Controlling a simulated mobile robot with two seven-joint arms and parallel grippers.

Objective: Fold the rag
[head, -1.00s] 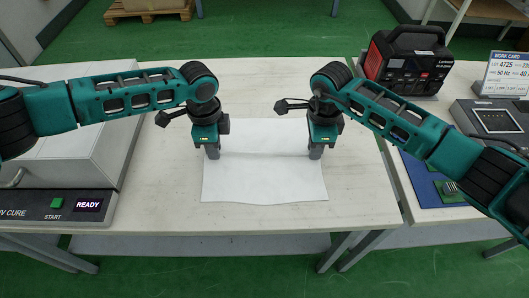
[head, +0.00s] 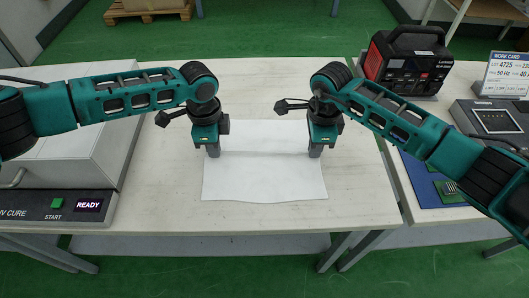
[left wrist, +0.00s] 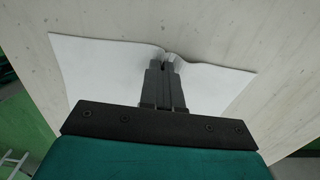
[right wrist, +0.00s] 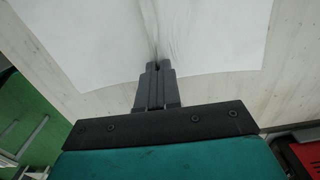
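The rag (head: 262,178) is a white cloth lying spread on the pale table in the head view. A raised crease runs across it between my two grippers. My left gripper (head: 213,153) is at its left edge, fingers shut on the cloth; the left wrist view shows the rag (left wrist: 100,65) bunched at the fingertips. My right gripper (head: 315,153) is at the right edge. In the right wrist view its fingers are together and creases in the rag (right wrist: 205,35) run out from the tips. The fingers hide the pinched cloth.
A grey machine (head: 60,160) with a READY display stands on the left of the table. On the right table are a red and black power station (head: 408,62), a blue mat (head: 425,175) and a work card (head: 507,72). The table around the rag is clear.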

